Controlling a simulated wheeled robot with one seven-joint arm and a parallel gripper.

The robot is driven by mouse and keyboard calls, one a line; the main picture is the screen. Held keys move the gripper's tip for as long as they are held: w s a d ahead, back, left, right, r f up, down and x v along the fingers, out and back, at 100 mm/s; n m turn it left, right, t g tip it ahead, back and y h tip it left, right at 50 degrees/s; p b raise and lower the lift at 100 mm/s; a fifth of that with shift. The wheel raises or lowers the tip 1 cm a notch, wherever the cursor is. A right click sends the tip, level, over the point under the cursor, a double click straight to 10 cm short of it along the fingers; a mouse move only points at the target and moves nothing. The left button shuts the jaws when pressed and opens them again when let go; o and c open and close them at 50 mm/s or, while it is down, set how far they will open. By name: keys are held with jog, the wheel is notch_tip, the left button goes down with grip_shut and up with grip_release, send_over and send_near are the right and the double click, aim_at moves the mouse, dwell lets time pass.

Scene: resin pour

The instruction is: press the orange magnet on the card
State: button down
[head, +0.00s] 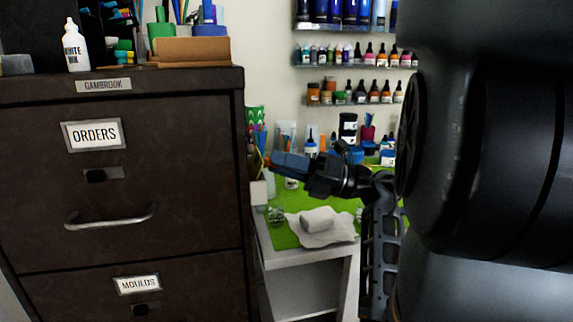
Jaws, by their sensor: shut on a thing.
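My gripper (275,161) reaches left, just past the right edge of the dark filing cabinet (190,195). Its blue-grey fingers point at the cabinet's right side. A small orange thing, which looks like the orange magnet (266,160), shows at the fingertips, and the gripper is shut on it. The cabinet's right side is seen almost edge-on. I cannot make out the card; a thin yellowish strip shows close by the fingertips. Whether the magnet touches anything is too small to tell.
Right of the cabinet stands a white table with a green mat (285,235), a white cloth (335,238) and a pale block (317,219). Bottles fill the wall shelves (355,67). A white bottle (75,47) stands on the cabinet. My arm blocks the right side.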

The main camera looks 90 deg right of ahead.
jog(key=shift+w+a, duration=0.25)
jog(key=shift+w, duration=0.65)
dwell(0.7)
jog(key=c, duration=0.8)
grip_release()
jog(key=shift+c, duration=0.2)
jog(key=shift+f, duration=0.1)
jog(key=c, duration=0.4)
jog(key=shift+o, duration=0.7)
jog(key=shift+o, duration=0.2)
jog(key=shift+s+d+f, duration=0.1)
jog(key=shift+s+d, duration=0.1)
jog(key=shift+s, duration=0.2)
jog(key=o, duration=0.3)
jog(key=shift+s+d, duration=0.1)
jog(key=shift+s, duration=0.2)
jog(key=shift+s+d+r+b, duration=0.1)
jog(key=shift+s+d+b, duration=0.15)
jog(key=shift+s, duration=0.65)
jog(key=shift+s+d+r+b, duration=0.1)
jog(key=shift+s+d+b, duration=0.15)
jog(key=shift+s, duration=0.65)
jog(key=shift+s+d+b, duration=0.15)
jog(key=shift+s+b, duration=0.15)
jog(key=shift+s, duration=0.6)
